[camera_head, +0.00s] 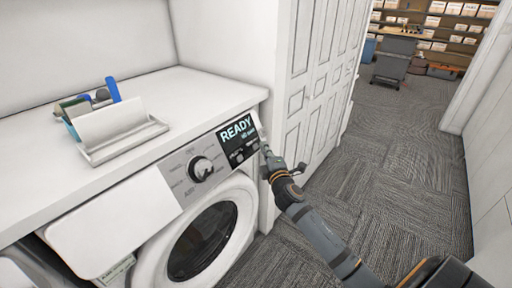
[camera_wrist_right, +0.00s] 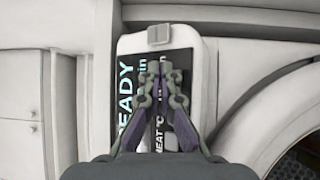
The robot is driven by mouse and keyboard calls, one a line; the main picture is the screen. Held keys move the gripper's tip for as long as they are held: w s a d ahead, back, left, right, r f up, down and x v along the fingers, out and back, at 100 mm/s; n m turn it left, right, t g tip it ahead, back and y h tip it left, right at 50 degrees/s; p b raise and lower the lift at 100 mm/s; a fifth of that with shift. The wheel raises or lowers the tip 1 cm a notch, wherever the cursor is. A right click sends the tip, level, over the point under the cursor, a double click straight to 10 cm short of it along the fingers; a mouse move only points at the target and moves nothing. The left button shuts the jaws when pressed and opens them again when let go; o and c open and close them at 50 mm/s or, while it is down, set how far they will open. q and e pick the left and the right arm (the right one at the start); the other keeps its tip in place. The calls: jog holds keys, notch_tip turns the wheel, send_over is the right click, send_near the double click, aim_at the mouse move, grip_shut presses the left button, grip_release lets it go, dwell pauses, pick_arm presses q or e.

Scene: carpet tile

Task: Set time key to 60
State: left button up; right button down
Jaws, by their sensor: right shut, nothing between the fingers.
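The washing machine (camera_head: 100,226) has a dark display panel (camera_head: 238,134) at its upper right, reading "READY" with a smaller line ending in "min". The panel also shows in the right wrist view (camera_wrist_right: 130,72), where "HEAT °C" is legible. Small keys (camera_head: 237,158) sit below the display; I cannot tell which is the time key, and the set value is too small to read. My right gripper (camera_head: 266,153) is shut and empty, at the panel's right end. In the right wrist view its fingertips (camera_wrist_right: 160,68) cover part of the panel; contact cannot be told. My left gripper is out of view.
A round dial (camera_head: 201,168) is left of the display, above the round door (camera_head: 203,240). A white tray (camera_head: 124,138) with cards and blue items stands on the counter (camera_head: 190,90). A panelled white door (camera_head: 318,70) is close behind the gripper. Carpet (camera_head: 400,160) is open to the right.

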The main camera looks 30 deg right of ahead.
jog(key=s, duration=0.1)
jog(key=s+d+r, duration=0.1)
jog(key=s+r, duration=0.1)
jog(key=s, duration=0.1)
jog(key=shift+d+r, duration=0.1)
jog(key=shift+d, duration=0.2)
dwell(1.0)
jog(key=s+d+f+m+g+p, duration=0.2)
jog(key=d+f+g, duration=0.1)
jog(key=f, duration=0.7)
jog(key=s+d+f+m+g+p, duration=0.2)
jog(key=d+f+m+g+p, duration=0.1)
jog(key=f, duration=0.8)
jog(key=s+a+f+m+g+p, duration=0.1)
jog(key=s+f+m+g+p, duration=0.15)
jog(key=s+f, duration=0.85)
jog(key=s+a+f+m+g+y+p, duration=0.1)
jog(key=s+a+f, duration=0.3)
jog(key=s, duration=0.6)
jog(key=s+a+f+m+g+y+p, duration=0.1)
jog(key=s+a+f+m+g, duration=0.3)
jog(key=s+f, duration=0.5)
jog(key=s+a+f+m+g+y+p, duration=0.1)
jog(key=s+a+f, duration=0.5)
jog(key=s, duration=0.7)
jog(key=shift+s+a+f+m+g+p, duration=0.2)
jog(key=shift+m+g+p, duration=0.55)
jog(key=shift+g, duration=0.5)
